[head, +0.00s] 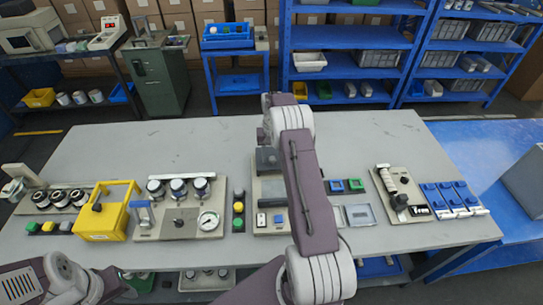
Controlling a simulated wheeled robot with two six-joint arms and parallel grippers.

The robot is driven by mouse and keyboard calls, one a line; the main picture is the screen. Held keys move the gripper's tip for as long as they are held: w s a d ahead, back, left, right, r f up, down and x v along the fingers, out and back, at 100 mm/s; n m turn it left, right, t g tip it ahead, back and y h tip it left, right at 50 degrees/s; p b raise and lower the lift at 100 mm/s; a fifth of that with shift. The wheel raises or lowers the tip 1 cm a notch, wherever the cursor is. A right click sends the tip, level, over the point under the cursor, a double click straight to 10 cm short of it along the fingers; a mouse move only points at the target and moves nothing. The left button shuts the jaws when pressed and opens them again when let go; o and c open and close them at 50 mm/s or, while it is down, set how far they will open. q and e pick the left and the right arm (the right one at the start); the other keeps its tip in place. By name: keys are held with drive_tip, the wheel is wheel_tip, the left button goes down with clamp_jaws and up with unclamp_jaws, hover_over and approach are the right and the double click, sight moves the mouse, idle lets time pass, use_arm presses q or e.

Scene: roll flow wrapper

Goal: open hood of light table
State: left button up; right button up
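A beige unit (271,221) with a white switch and a blue button stands at the middle of the grey bench. Dark grey block-like parts (267,160) show at its back, partly hidden by my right arm; I cannot tell whether they are the hood of the light table. A small pale framed panel (358,214) lies right of my arm. My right gripper (266,136) is over the middle of the bench, mostly hidden by its own wrist; its fingers cannot be made out. My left arm shows at the bottom left, without clear gripper fingers.
Left on the bench (390,135) are a yellow frame box (104,222) and a gauge panel (182,215). A button strip (238,210) stands beside the beige unit. A black-handled device (398,193) and blue switches (452,197) sit right. The bench's back is mostly clear.

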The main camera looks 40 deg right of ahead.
wheel_tip(320, 180, up, 9)
drive_tip(key=shift+b, duration=0.35)
drive_tip(key=shift+a, duration=0.1)
idle(0.5)
drive_tip(key=w+a+r+n+t, duration=0.1)
drive_tip(key=w+a+r+n, duration=0.1)
drive_tip(key=a+r, duration=0.4)
drive_tip(key=s+a+r+n, duration=0.25)
drive_tip(key=s+a, duration=0.35)
drive_tip(key=a, duration=0.5)
drive_tip(key=s+a+f+n, duration=0.1)
drive_tip(key=s+a+f, duration=0.2)
drive_tip(key=s, duration=0.6)
drive_tip(key=s+a+f, duration=0.3)
drive_tip(key=s+f, duration=0.3)
drive_tip(key=s, duration=0.3)
drive_tip(key=shift+f+n, duration=0.3)
drive_tip(key=shift+n, duration=0.05)
